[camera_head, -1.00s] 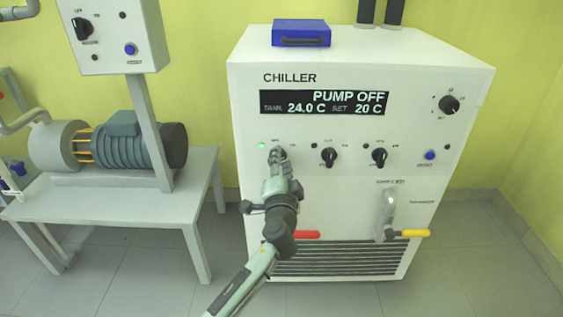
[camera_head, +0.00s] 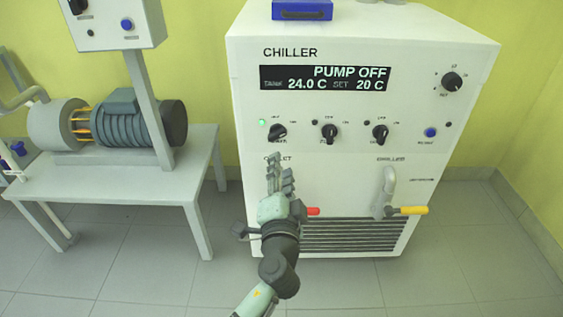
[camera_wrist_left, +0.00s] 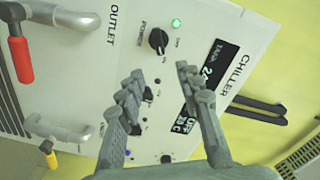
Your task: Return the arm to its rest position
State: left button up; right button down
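My left gripper (camera_head: 279,178) is in front of the chiller's front panel, below the leftmost knob (camera_head: 278,132), and covers part of the outlet fitting. In the left wrist view its two fingers (camera_wrist_left: 158,88) are spread apart with nothing between them. The power knob (camera_wrist_left: 158,41) shows beyond the fingers, apart from them. A green lamp is lit beside it. The white chiller (camera_head: 440,130) has a display (camera_head: 325,78) reading PUMP OFF, 24.0 C and 20 C. My right gripper is not in view.
A red-handled valve (camera_head: 313,211) is partly behind my left arm. A yellow-handled valve (camera_head: 407,210) juts out at right. A pump motor (camera_head: 135,128) sits on a grey bench (camera_head: 190,200) at left, with a control box (camera_head: 118,22) above. Floor in front is clear.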

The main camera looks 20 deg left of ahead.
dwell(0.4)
